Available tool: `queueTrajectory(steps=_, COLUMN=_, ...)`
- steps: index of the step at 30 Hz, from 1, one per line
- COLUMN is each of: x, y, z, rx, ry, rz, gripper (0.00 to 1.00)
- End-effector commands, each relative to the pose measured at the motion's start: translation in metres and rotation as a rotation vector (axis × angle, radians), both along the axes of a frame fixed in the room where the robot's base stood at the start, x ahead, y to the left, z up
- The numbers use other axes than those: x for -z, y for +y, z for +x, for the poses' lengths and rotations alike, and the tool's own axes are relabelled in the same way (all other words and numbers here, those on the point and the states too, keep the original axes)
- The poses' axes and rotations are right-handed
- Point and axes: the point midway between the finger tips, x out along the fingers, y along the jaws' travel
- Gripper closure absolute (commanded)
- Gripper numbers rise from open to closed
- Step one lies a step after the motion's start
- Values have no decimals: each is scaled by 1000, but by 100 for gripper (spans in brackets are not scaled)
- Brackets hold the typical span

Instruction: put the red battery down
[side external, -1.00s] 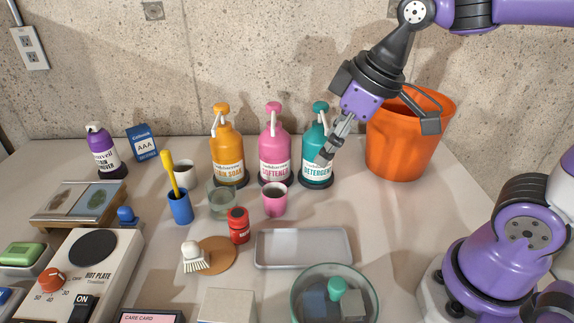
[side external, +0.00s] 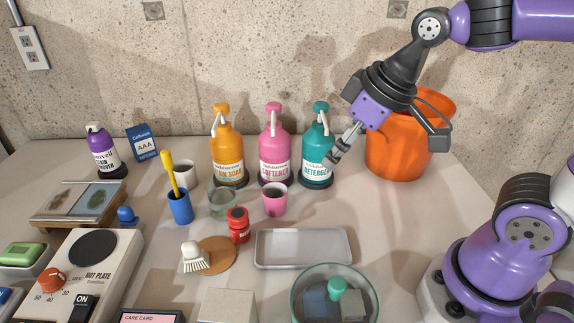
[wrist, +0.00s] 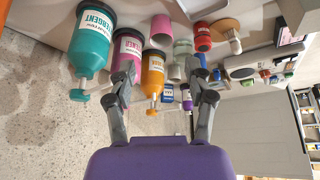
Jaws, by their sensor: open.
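The red battery (side external: 238,225) stands upright on the table, at the right edge of a round brown coaster and left of the grey tray. In the wrist view a red cylinder that looks like it (wrist: 203,37) shows at the top, well beyond the fingers. My gripper (side external: 335,157) is up at the right, in front of the teal detergent bottle (side external: 314,150) and beside the orange bucket, apart from the battery. In the wrist view my gripper (wrist: 160,80) has its two fingers spread with nothing held between them.
A grey tray (side external: 259,262), a pink cup (side external: 274,206) and a glass (side external: 222,210) stand around the battery. Pink (side external: 274,140) and orange (side external: 226,140) bottles line the wall. An orange bucket (side external: 395,158) stands behind my gripper. The table right of the tray is clear.

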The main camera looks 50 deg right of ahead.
Motion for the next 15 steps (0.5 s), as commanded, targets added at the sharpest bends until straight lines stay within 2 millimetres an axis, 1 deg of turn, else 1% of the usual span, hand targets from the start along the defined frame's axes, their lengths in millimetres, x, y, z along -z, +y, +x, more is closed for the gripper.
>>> queueTrajectory(steps=1, x=6, y=11, z=16, rx=-79, ry=24, rz=-5, gripper=40)
queueTrajectory(steps=3, x=14, y=27, z=37, rx=-196, ry=42, rz=-9, gripper=40)
queueTrajectory(steps=6, x=29, y=50, z=63, rx=-344, ry=57, rz=-7, gripper=40)
queueTrajectory(steps=9, x=45, y=68, z=82, rx=-456, ry=66, rz=0, gripper=40)
queueTrajectory(steps=12, x=58, y=81, z=92, rx=-529, ry=70, rz=6, gripper=40)
queueTrajectory(steps=15, x=67, y=88, z=97, rx=-564, ry=73, rz=11, gripper=40)
